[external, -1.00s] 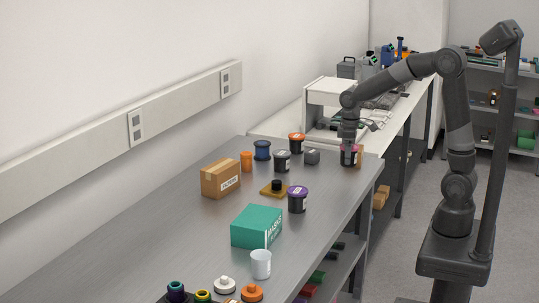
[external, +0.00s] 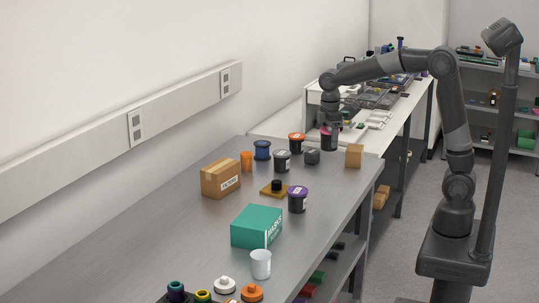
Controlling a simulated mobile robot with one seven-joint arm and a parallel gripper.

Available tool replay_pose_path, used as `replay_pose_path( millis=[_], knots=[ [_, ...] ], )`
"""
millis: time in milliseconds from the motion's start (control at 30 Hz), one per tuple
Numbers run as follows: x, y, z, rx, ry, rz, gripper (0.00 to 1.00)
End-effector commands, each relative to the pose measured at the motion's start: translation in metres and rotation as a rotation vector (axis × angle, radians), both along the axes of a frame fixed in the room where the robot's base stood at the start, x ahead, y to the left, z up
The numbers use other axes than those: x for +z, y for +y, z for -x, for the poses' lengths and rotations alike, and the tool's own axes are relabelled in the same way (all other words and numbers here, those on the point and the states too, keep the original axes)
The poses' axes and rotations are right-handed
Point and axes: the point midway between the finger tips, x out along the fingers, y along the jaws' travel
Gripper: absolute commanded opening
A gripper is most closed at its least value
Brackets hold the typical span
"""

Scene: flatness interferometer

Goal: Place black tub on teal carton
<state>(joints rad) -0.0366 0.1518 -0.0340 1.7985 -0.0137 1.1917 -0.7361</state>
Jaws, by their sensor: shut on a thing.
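My gripper (external: 330,125) is shut on a black tub (external: 329,139) with a pink or magenta top. The tub hangs upright above the far end of the metal table. The teal carton (external: 256,227) lies on the near part of the table, well to the lower left of the gripper, with white lettering on its side. Its top is bare. Other dark tubs stand between: one with a purple lid (external: 298,199), one with a grey lid (external: 282,160) and one with an orange lid (external: 296,143).
A brown carton (external: 220,178), an orange cylinder (external: 246,161), a blue container (external: 262,150), a small dark box (external: 312,156), a tan block (external: 354,155) and a yellow-based item (external: 275,188) stand around. A white cup (external: 261,264) stands just in front of the teal carton.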

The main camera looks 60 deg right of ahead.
Motion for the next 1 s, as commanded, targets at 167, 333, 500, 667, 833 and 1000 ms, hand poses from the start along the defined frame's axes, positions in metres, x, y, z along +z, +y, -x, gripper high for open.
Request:
replay_pose_path(
  millis=[167,333,500,667,833,1000],
  knots=[
    [0.017,0.095,-0.038,0.332,0.002,0.002,0.42],
    [0.029,0.183,-0.053,0.622,0.006,-0.002,0.42],
    [0.038,0.253,-0.053,0.841,0.007,-0.011,0.42],
    [0.043,0.289,-0.049,0.956,0.008,-0.016,0.42],
    [0.036,0.312,-0.046,0.993,0.011,-0.018,0.42],
    [0.014,0.348,-0.042,0.996,0.012,-0.018,0.42]
  ],
)
